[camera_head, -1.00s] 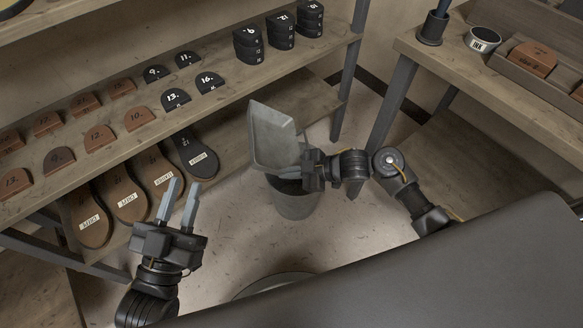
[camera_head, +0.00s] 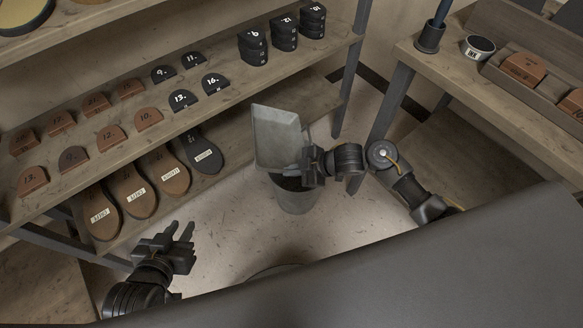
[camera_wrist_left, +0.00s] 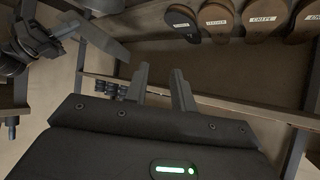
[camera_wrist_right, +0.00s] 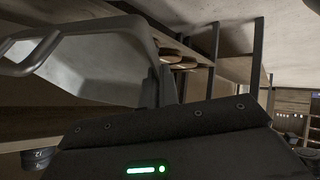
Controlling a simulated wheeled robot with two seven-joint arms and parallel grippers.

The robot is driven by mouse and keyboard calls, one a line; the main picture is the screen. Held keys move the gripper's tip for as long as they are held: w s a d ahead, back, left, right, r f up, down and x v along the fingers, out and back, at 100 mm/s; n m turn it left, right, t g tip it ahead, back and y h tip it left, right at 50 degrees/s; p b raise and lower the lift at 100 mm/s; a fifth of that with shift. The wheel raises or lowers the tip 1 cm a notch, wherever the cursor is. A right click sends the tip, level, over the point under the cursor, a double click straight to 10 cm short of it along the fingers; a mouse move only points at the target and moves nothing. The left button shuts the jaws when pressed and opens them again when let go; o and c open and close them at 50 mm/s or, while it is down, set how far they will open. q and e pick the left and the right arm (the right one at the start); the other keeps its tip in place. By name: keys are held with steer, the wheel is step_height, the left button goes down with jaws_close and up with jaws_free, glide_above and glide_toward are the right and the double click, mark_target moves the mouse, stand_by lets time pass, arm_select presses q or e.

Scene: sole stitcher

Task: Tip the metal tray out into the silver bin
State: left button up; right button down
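The grey metal tray (camera_head: 277,138) is tipped steeply on edge above the silver bin (camera_head: 296,203). Its visible inner face looks bare. My right gripper (camera_head: 303,168) is shut on the tray's lower right edge. In the right wrist view the tray (camera_wrist_right: 100,65) fills the upper left, with the fingers at its edge. The bin stands upright on the floor; its mouth is partly covered by the tray and gripper, and its contents cannot be made out. My left gripper (camera_head: 184,232) is open and empty, low at the left; its spread fingers show in the left wrist view (camera_wrist_left: 161,72).
A shelf rack (camera_head: 130,110) with numbered heels and soles (camera_head: 170,172) stands left and behind the bin. A bench (camera_head: 500,95) with a tin (camera_head: 479,47) and brown blocks stands at the right. Floor is clear between my left gripper and the bin.

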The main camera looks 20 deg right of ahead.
arm_select(q)
steer(key=s+a+f+n+g+y+p, duration=0.2)
steer(key=s+a+f+g+y, duration=0.1)
steer(key=s+a+f+g, duration=0.4)
arm_select(e)
steer(key=shift+d+r+h, duration=0.1)
steer(key=shift+r+h, duration=0.15)
steer(key=shift+h, duration=0.45)
steer(key=p, duration=0.1)
steer(key=h+p, duration=0.1)
steer(key=shift+d+r+n+g+p, duration=0.1)
steer(key=shift+r+n+g+p, duration=0.1)
steer(key=shift+n+g+p, duration=0.15)
steer(key=shift+d+h+p, duration=0.15)
steer(key=shift+h+p, duration=0.85)
steer(key=shift+p, duration=0.2)
arm_select(q)
step_height(320, 180, down, 8)
steer(key=s+g, duration=0.1)
steer(key=shift+d+f, duration=0.2)
steer(key=shift+f, duration=0.05)
arm_select(e)
steer(key=shift+f+h, duration=0.1)
steer(key=shift+h, duration=0.2)
steer(key=shift+s, duration=0.1)
